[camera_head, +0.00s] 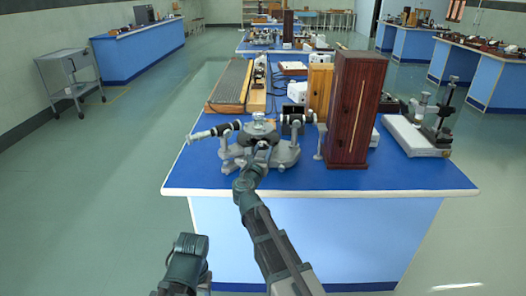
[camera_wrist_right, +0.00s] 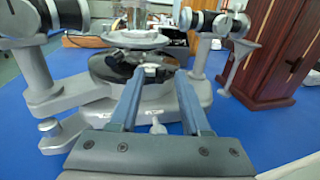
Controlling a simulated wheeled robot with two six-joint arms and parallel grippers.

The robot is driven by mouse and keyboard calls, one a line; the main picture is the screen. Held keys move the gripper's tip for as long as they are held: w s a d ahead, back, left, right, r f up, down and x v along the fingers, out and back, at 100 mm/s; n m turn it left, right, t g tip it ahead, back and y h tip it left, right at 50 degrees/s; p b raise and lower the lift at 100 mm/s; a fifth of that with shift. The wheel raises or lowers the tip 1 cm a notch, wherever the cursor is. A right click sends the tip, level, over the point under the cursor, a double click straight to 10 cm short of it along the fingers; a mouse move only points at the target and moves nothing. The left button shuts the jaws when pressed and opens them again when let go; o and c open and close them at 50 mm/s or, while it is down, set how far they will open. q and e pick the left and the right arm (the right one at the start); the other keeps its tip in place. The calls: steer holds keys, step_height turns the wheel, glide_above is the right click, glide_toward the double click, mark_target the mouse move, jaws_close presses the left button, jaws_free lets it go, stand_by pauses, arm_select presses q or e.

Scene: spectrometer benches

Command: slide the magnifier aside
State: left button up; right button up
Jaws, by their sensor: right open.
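A grey spectrometer (camera_head: 284,156) with black-ended tubes and a round central table stands near the front left of the blue bench. My right gripper (camera_head: 260,152) is open at its front, just above the base. In the right wrist view, the two blue-grey fingers of that gripper (camera_wrist_right: 160,76) point at the dark round disc (camera_wrist_right: 112,66) under the spectrometer table. A small pale piece (camera_wrist_right: 150,69) shows between the fingertips; I cannot tell whether it is the magnifier or whether the fingers touch it. No other magnifier stands out. My left gripper's fingers are not in view.
A tall dark-red wooden case (camera_head: 352,110) stands just right of the spectrometer. A microscope stand on a white base (camera_head: 412,138) is at the bench's right. A ribbed board (camera_head: 230,84) lies behind. The blue front strip (camera_head: 400,176) is clear.

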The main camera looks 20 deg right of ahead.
steer(key=shift+w+d, duration=0.1)
jaws_close()
stand_by(1.5)
